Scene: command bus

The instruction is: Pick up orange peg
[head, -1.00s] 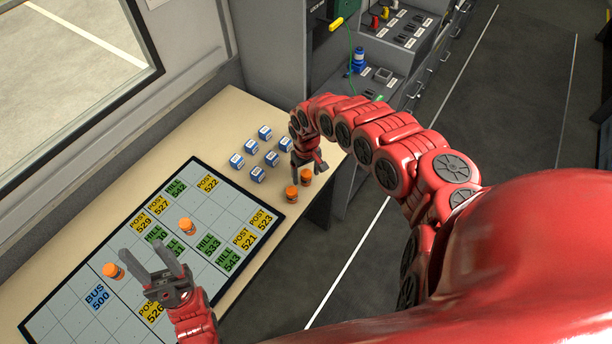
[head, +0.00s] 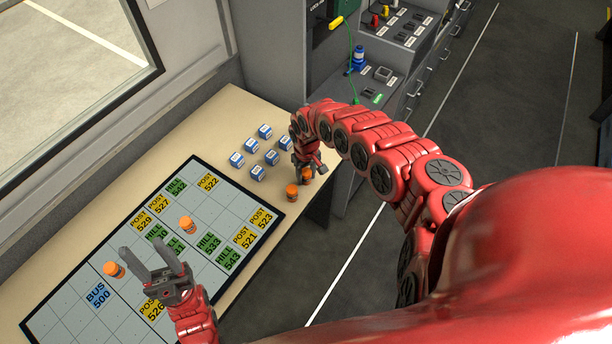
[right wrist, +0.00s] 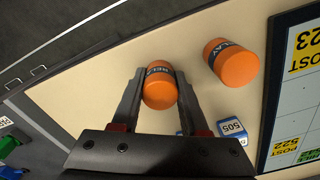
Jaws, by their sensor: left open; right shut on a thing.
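An orange peg with a dark "RELAY" band (right wrist: 160,90) stands between the fingers of my right gripper (right wrist: 158,88), which is shut on it. In the head view my right gripper (head: 307,168) is at the table's far right corner and partly covers this peg (head: 306,179). A second orange peg (head: 292,191) stands just beside it, apart from the fingers; it also shows in the right wrist view (right wrist: 232,66). Two more orange pegs stand on the board, one near its middle (head: 187,224) and one at its left (head: 114,270). My left gripper (head: 153,254) is open and empty above the board.
The map board (head: 60,318) with yellow, green and blue labels covers much of the table (head: 215,128). Several blue-and-white blocks (head: 258,173) stand left of my right gripper. Grey cabinets (head: 275,60) with sockets rise behind the table. The floor (head: 490,110) at right is clear.

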